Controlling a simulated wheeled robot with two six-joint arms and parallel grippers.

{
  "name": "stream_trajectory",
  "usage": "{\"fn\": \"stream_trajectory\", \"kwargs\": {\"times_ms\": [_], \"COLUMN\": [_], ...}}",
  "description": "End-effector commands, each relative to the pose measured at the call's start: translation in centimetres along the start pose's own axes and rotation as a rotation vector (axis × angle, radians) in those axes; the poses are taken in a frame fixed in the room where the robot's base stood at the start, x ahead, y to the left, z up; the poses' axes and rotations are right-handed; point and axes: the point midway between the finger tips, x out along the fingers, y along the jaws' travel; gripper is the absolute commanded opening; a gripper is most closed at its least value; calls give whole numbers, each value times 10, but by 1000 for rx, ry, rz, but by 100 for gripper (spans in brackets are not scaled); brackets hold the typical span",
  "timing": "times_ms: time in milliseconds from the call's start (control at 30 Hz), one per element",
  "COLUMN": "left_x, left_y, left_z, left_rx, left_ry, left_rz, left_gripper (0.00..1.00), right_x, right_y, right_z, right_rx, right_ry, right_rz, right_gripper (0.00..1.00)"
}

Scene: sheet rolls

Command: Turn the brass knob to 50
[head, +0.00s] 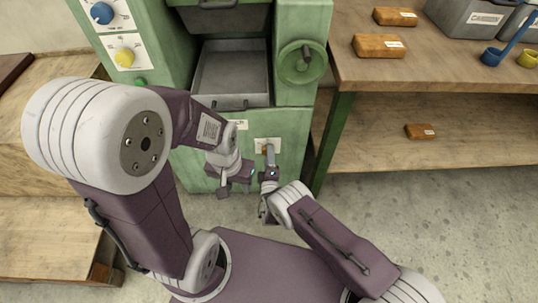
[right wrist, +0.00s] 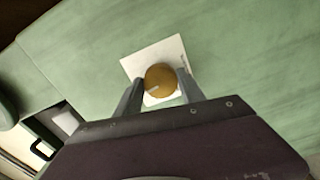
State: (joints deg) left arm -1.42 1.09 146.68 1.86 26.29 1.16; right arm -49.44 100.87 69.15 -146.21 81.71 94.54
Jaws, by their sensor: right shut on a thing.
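The brass knob (right wrist: 161,79) is round and sits on a square white plate (right wrist: 133,66) on the green machine front. In the right wrist view a pale mark shows on its lower left part; the plate's small markings are too small to read. My right gripper (right wrist: 160,88) is shut on the knob, one finger on each side. In the head view my right gripper (head: 268,155) covers most of the knob below the white plate (head: 272,143). My left gripper (head: 223,192) hangs beside it to the left, apart from the knob; its finger opening cannot be made out.
The green machine has a grey tray (head: 232,75), a green handwheel (head: 302,62), a blue knob (head: 102,13) and a yellow knob (head: 125,57). A wooden bench (head: 450,75) with bricks and grey bins stands at the right. Open floor lies at lower right.

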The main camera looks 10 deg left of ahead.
Motion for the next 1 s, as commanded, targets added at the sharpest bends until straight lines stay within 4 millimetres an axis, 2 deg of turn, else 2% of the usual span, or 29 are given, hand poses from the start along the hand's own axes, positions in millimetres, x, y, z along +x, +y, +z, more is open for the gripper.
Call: {"fn": "stream_trajectory", "kwargs": {"times_ms": [400,900,933,1000], "left_x": [-4,-4,-4,-4], "left_y": [0,0,0,0], "left_z": [0,0,0,0], "left_rx": [0,0,0,0], "left_ry": [0,0,0,0], "left_rz": [0,0,0,0], "left_gripper": [36,36,36,36], "right_x": [0,0,0,0], "right_y": [-1,-1,-1,-1], "right_z": [0,1,1,1], "right_rx": [152,168,168,168], "right_ry": [-1,-2,-2,-2], "right_rz": [-1,-1,-1,-1], "right_gripper": [6,6,49,68]}}
